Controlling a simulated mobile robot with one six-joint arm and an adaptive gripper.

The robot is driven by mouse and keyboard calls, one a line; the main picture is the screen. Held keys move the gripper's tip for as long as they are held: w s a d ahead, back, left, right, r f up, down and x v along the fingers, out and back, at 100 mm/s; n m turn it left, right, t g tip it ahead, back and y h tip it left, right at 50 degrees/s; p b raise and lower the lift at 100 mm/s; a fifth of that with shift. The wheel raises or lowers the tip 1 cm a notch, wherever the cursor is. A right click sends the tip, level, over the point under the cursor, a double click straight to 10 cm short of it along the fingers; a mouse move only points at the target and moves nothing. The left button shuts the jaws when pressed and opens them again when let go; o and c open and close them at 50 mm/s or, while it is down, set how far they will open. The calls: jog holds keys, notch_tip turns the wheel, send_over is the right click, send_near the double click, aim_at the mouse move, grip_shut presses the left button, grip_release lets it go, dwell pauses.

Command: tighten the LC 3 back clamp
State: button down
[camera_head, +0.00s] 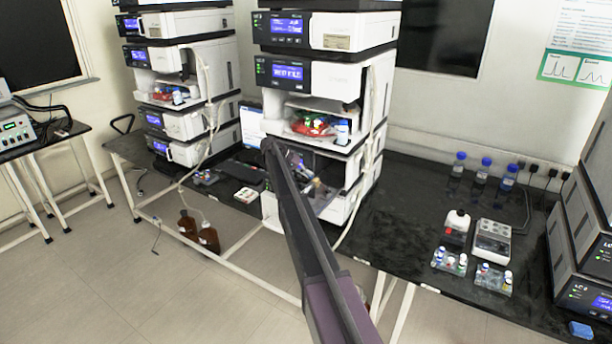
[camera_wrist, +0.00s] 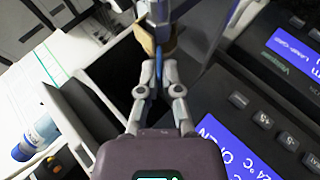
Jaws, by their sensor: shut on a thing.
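My gripper (camera_wrist: 158,70) points into an open compartment of the middle instrument stack in the wrist view. Its fingers are closed around a thin blue piece (camera_wrist: 158,57), which looks like part of a clamp. A tan band or block (camera_wrist: 173,43) sits just beyond the fingertips, around a grey upright part. The fingers hide much of what they hold. In the head view my arm reaches the lower open module (camera_head: 328,205) of the middle stack, and the gripper tips and clamp are too small to tell apart. I cannot read which stack is LC 3.
Instrument panels with blue displays (camera_wrist: 290,50) lie close on the right in the wrist view. A blue-capped vial (camera_wrist: 32,143) lies at lower left. Another instrument stack (camera_head: 165,90) stands left. Bottles (camera_head: 484,172) and vial trays (camera_head: 450,260) stand on the black bench at right.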

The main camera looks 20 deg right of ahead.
jog(key=shift+s+d, duration=0.1)
jog(key=shift+s, duration=0.05)
jog(key=c, duration=0.8)
grip_release()
